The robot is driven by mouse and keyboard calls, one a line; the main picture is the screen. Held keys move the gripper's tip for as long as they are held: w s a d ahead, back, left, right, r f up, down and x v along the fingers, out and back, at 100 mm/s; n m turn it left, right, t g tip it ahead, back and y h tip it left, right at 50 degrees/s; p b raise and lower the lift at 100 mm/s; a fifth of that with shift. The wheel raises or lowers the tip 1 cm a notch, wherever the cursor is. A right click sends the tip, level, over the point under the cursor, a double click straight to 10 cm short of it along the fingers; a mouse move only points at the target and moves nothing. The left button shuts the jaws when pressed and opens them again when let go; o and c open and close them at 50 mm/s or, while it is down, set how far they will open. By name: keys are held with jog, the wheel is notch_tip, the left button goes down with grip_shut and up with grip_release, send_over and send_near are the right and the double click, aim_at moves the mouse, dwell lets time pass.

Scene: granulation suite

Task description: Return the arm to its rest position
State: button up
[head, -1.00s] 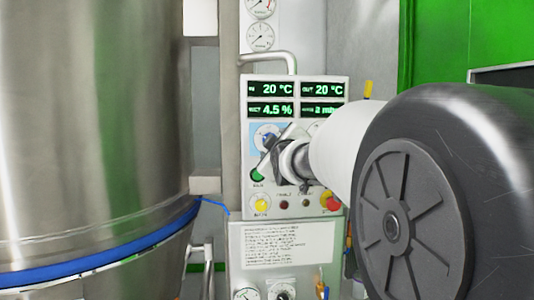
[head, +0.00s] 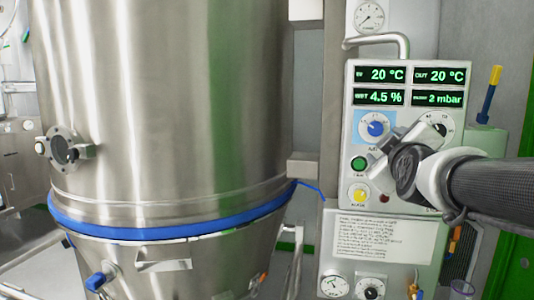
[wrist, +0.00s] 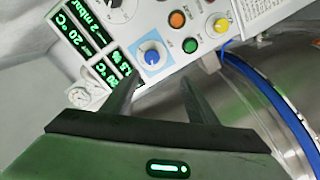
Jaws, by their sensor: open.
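My gripper (head: 380,155) is in front of the control panel (head: 351,110) in the head view, at the end of my arm reaching in from the right. In the wrist view its two fingers (wrist: 157,84) are apart with nothing between them. Beyond the fingertips is a blue knob (wrist: 152,57) on a pale blue plate; it also shows in the head view (head: 375,127). A green button (wrist: 190,45) is near the right fingertip in the picture. Whether the fingers touch the panel is hard to tell; they look clear of the knob. My forearm hides the panel's lower right.
A large steel vessel (head: 170,100) with a blue band (head: 150,233) stands left of the panel. A bent pipe (head: 378,40) runs above the displays. A yellow-and-blue handle (head: 488,95) stands to the right. A labelled lower box (head: 335,260) is below.

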jog(key=s+a+f+m+g+y, duration=0.25)
jog(key=s+a+f+g, duration=0.35)
jog(key=s+f, duration=0.6)
jog(key=s+a+f+m+g+y, duration=0.2)
jog(key=s+a+f+m+g, duration=0.25)
jog(key=s+a+f, duration=0.5)
jog(key=s+r+p, duration=0.1)
jog(key=r+p, duration=0.8)
jog(key=p, duration=0.2)
jog(key=s+d+r+p, duration=0.1)
jog(key=s+r+p, duration=0.1)
jog(key=r+p, duration=0.7)
jog(key=shift+s+r+g+p, duration=0.3)
jog(key=shift+r+g+p, duration=0.15)
jog(key=shift+p, duration=0.4)
jog(key=shift+d+f, duration=0.1)
